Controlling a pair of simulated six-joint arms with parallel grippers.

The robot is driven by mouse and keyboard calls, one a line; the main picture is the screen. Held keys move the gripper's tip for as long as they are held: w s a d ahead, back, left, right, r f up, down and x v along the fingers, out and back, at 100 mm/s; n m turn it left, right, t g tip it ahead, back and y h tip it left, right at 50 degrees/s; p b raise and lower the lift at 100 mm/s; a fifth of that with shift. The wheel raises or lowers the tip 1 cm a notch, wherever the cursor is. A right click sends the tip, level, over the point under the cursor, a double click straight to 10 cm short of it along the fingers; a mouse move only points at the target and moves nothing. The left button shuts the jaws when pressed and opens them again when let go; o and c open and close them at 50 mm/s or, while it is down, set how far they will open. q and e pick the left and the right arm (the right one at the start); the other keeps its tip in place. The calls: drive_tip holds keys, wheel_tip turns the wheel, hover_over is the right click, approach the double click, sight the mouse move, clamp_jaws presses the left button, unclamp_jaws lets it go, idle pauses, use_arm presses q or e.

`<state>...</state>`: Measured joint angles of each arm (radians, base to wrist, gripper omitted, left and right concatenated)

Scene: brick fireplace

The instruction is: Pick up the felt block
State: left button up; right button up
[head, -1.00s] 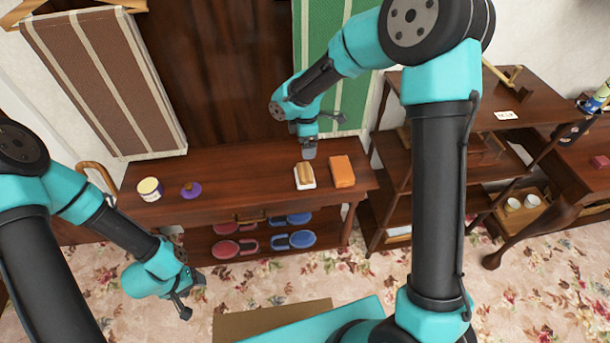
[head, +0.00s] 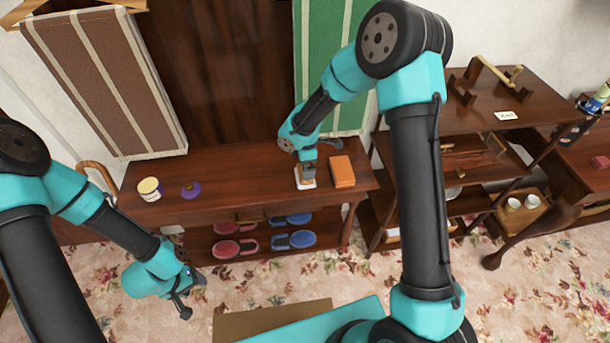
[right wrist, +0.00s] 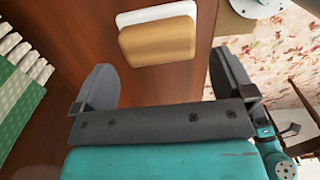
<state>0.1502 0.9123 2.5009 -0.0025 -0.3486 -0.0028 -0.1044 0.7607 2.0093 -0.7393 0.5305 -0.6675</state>
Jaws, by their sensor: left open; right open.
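The felt block (head: 299,184) looks to be the tan block with a white layer under it, lying on the wooden table near its front right. In the head view my right gripper (head: 308,172) hangs over it and hides part of it. In the right wrist view the tan-and-white block (right wrist: 160,38) lies beyond and between the spread fingers of my right gripper (right wrist: 163,85), with nothing gripped. Whether the fingertips touch it is not clear. My left gripper (head: 186,297) is open and empty, low in front of the table at the left.
An orange block (head: 342,171) lies close to the right of the felt block. A tin (head: 149,189) and a purple-based object (head: 191,190) stand at the table's left. Red shoes or brushes (head: 227,249) and blue ones (head: 296,240) sit on the shelf below. The table's middle is clear.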

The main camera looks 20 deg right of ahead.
drive_tip(key=shift+w+a+f, duration=0.1)
drive_tip(key=shift+f, duration=2.5)
drive_tip(key=shift+c, duration=0.2)
drive_tip(key=c, duration=0.6)
